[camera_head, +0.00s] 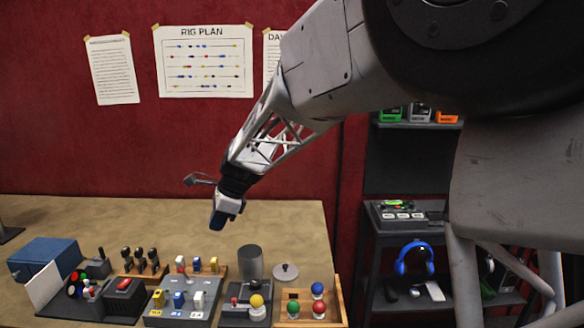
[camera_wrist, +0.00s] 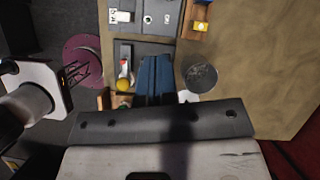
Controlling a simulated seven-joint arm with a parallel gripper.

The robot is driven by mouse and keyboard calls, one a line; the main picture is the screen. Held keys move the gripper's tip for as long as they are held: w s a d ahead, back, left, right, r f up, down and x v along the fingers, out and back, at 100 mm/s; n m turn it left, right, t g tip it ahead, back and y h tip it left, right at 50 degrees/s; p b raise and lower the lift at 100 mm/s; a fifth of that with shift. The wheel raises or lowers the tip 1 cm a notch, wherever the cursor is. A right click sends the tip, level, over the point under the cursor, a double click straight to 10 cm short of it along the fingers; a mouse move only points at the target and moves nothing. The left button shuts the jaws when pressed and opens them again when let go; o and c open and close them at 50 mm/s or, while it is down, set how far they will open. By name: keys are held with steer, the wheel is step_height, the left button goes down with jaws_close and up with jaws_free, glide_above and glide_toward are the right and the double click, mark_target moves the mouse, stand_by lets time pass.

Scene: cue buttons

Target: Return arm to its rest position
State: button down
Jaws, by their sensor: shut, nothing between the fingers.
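My gripper (camera_head: 220,218) hangs above the back of the table in the head view, pointing down. Its blue fingers are shut with nothing between them. In the head view the gripper is above and to the left of the grey cup (camera_head: 250,262), apart from all the objects. My arm reaches in from the upper right.
A dark shelf (camera_head: 400,160) stands right. The table's back is clear.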

steer(key=s+d+r+n+t+h, duration=0.15)
steer(key=s+d+n, duration=0.35)
steer(key=s+d, duration=0.85)
steer(key=s+d+r+n+t+h, duration=0.1)
steer(key=s+d+r+n+h, duration=0.3)
steer(key=s+d, duration=0.95)
steer(key=s+d+f+n, duration=0.5)
steer(key=s+d, duration=0.3)
steer(key=d, duration=0.3)
steer(key=shift+d+t, duration=0.25)
steer(key=shift+t, duration=0.2)
